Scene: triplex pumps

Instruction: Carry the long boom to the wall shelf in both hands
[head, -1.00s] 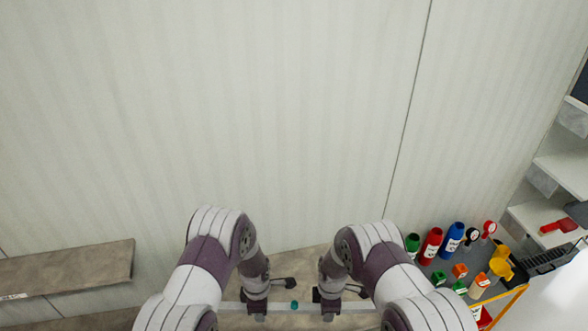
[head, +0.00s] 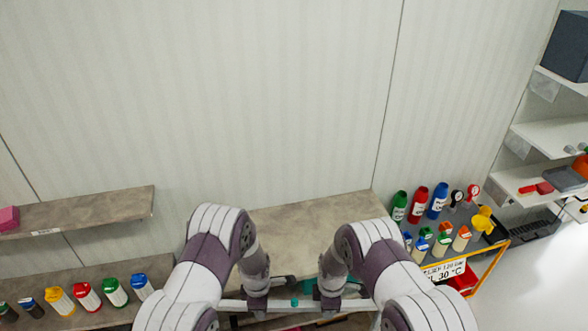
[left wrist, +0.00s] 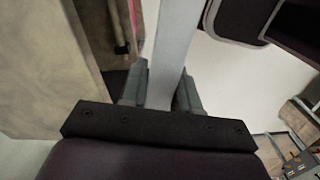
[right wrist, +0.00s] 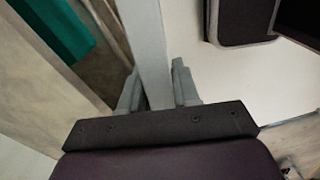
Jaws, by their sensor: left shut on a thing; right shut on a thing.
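The long boom (head: 278,304) is a straight pale-grey bar. It lies roughly level across the bottom of the head view. My left gripper (head: 257,310) is shut on it left of the middle, and my right gripper (head: 329,308) is shut on it further right. The bar runs between the fingers in the left wrist view (left wrist: 172,50) and in the right wrist view (right wrist: 148,50). Its ends are partly hidden by my arms. The brown wall shelf (head: 85,212) is at the left on the wall, apart from the boom; a pink box (head: 8,218) is on it.
A lower brown surface (head: 150,268) holds several coloured bottles at left. A brown bench top (head: 300,225) lies beyond my grippers. At right are bottles, a yellow-framed trolley (head: 490,270) and white shelves (head: 555,138). A small teal thing (head: 295,302) shows near the boom.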

